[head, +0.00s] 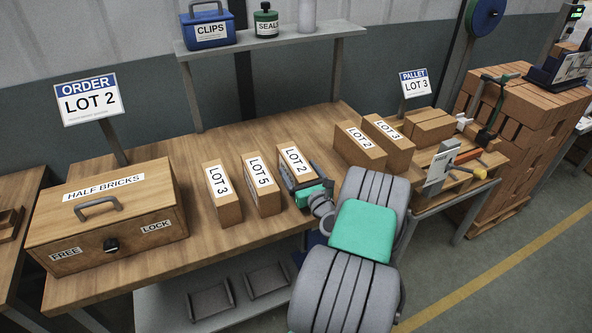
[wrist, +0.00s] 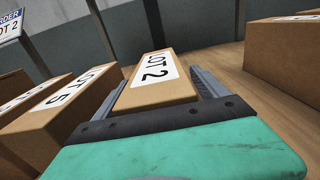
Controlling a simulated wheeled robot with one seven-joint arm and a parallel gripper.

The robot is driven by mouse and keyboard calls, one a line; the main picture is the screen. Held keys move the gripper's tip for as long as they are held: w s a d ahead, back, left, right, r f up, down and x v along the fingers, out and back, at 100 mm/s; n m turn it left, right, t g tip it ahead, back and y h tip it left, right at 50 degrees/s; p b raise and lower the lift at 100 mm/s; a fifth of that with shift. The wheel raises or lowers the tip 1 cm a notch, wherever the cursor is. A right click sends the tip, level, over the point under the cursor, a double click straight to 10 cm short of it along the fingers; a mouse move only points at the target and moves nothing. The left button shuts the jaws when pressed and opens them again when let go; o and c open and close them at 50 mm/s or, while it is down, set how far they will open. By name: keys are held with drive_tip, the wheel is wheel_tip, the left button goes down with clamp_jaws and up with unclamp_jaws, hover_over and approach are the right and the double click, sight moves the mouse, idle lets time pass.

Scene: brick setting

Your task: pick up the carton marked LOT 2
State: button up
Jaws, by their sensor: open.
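The carton marked LOT 2 (head: 295,162) stands on the wooden table, rightmost of three cartons in a row. In the wrist view the LOT 2 carton (wrist: 156,84) lies between the two fingers of my gripper (wrist: 160,82). The fingers are open, one along each side, with a narrow gap visible on the right. In the head view my gripper (head: 302,172) reaches in from the right front and hides the carton's lower part. Whether the fingers touch the carton cannot be told.
A LOT 5 carton (head: 262,186) stands close on the left, with a LOT 3 carton (head: 222,194) beyond it. Another LOT 2 carton (head: 359,149) and a LOT 3 carton (head: 389,144) stand on the pallet side at right. A half-bricks box (head: 105,215) sits at left.

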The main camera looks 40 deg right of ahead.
drive_tip(key=shift+w, duration=0.2)
clamp_jaws()
drive_tip(key=shift+d+r, duration=0.1)
drive_tip(key=shift+r, duration=0.05)
idle(0.9)
